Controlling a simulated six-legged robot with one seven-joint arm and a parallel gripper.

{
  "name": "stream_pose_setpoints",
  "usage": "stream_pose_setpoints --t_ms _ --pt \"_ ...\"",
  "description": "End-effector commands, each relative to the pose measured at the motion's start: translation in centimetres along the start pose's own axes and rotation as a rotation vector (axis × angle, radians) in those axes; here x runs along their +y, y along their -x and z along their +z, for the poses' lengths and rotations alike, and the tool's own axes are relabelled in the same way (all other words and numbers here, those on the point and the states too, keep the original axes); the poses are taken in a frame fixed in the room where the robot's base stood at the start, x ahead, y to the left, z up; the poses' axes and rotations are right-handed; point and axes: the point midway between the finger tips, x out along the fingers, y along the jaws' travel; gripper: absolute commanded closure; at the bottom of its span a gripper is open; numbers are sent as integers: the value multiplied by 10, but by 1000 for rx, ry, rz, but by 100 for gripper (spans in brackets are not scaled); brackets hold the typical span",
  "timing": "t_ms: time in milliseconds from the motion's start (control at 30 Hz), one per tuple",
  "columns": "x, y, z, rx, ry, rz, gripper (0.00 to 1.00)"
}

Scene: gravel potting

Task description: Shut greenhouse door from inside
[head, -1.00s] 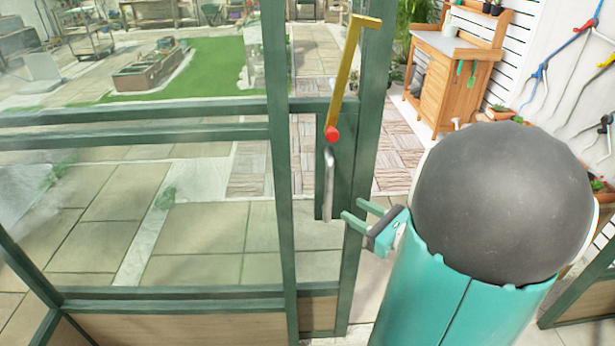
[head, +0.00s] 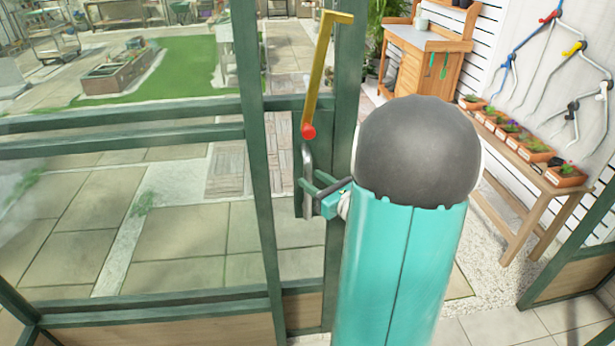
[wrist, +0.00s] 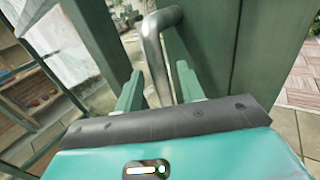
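The green-framed glass door (head: 262,180) fills the left and middle of the head view. Its vertical metal pull handle (head: 307,165) sits on the right-hand stile, under a yellow lever (head: 318,70) with a red pivot. My gripper (head: 308,183) is at the lower part of the pull handle. In the wrist view the silver handle (wrist: 153,50) runs down between the two teal fingers of my gripper (wrist: 158,75). The fingers stand apart, with visible space beside the bar. My arm hides part of the area right of the door.
A lower green frame panel (head: 575,270) stands at the lower right, apart from the door. Between them are paving and gravel. A wooden bench (head: 535,175) with potted plants stands along the white wall, and an orange potting cabinet (head: 425,60) is farther back.

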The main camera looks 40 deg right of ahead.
Motion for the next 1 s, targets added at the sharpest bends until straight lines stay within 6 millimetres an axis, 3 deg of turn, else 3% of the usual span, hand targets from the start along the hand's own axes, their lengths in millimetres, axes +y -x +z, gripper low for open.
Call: stream_pose_setpoints --t_ms 200,500,700,1000 --pt "1 -26 0 -1 1 3 61" --pt "1 -29 0 0 0 2 61" --pt "1 -28 0 0 0 2 98" --pt "-2 -26 0 0 1 1 100"
